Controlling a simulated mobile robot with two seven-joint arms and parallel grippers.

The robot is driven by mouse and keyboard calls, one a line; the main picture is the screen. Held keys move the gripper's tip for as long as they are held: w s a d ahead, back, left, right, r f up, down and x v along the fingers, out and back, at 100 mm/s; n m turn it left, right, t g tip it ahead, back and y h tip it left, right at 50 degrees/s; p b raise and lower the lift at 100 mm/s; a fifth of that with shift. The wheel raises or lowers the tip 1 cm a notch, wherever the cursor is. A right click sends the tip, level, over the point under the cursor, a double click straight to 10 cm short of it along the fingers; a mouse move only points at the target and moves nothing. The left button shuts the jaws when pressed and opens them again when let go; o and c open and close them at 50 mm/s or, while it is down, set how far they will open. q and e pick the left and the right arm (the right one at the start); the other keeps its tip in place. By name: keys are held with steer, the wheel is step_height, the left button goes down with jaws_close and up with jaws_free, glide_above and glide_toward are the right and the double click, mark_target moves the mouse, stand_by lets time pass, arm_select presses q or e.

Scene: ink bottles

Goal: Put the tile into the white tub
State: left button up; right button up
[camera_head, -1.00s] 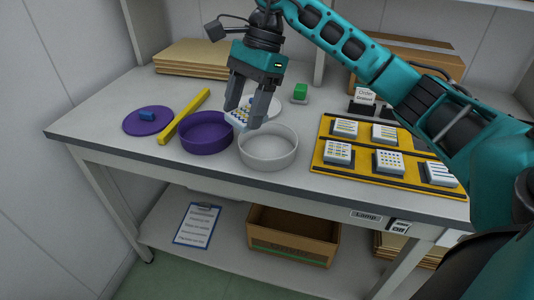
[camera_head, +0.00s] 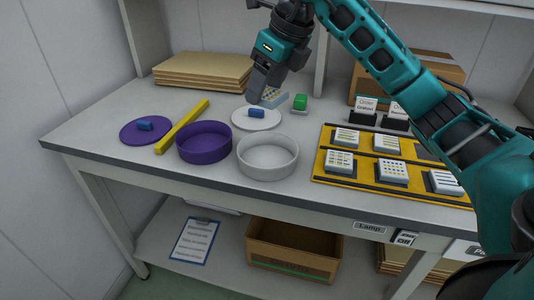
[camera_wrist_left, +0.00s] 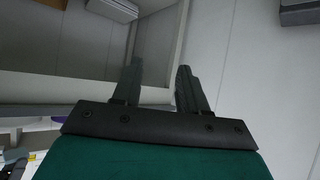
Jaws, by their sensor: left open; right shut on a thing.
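My right gripper (camera_head: 262,92) is shut on a white tile with coloured dots (camera_head: 276,97). It holds the tile above the back of the bench, behind the white tub, near the white disc. The gripper hides part of the tile. The white tub (camera_head: 267,174) stands empty near the front edge of the bench. My left gripper (camera_wrist_left: 158,78) is open and empty in the left wrist view, with wall and shelf parts beyond it.
A purple tub (camera_head: 204,155) stands left of the white tub. Blue blocks lie on a purple disc (camera_head: 130,135) and a white disc (camera_head: 242,122). A yellow bar (camera_head: 183,126), green block (camera_head: 300,102) and yellow board of tiles (camera_head: 365,162) are nearby.

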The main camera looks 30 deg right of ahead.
steer(key=b, duration=0.2)
glide_above(261, 158)
steer(key=s, duration=0.1)
steer(key=f, duration=1)
steer(key=shift+s+d, duration=0.2)
steer(key=shift+d, duration=0.15)
step_height(261, 158, down, 5)
steer(key=shift+r+b, duration=0.1)
steer(key=shift+b, duration=0.2)
steer(key=o, duration=1.1)
